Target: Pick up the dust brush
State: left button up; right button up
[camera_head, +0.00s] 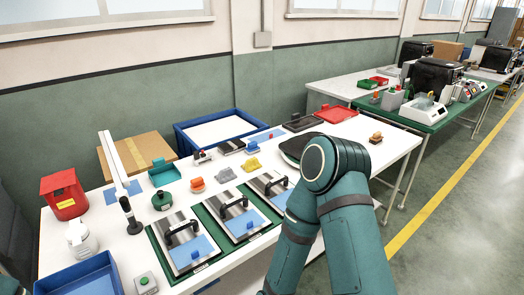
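I cannot clearly pick out the dust brush. An upright dark tool with a pale band (130,214) stands at the left of the white table and may be it, but it is too small to be sure. Small orange (197,184) and yellow (251,164) items lie farther back, their kind unclear. My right arm comes in from the bottom right over the table, and its bulky joint hides part of the surface. Neither gripper shows, so I cannot see either one against the brush.
Several plates with black handles (183,234) fill the table's front. A red bin (64,197), white bottle (82,238) and blue tray (82,279) stand at left. A large blue tray (181,137) and cardboard box (116,158) are behind. The table's right end (389,150) is mostly clear.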

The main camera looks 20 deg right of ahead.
aim_at(377, 139)
jog(key=z, duration=1.7)
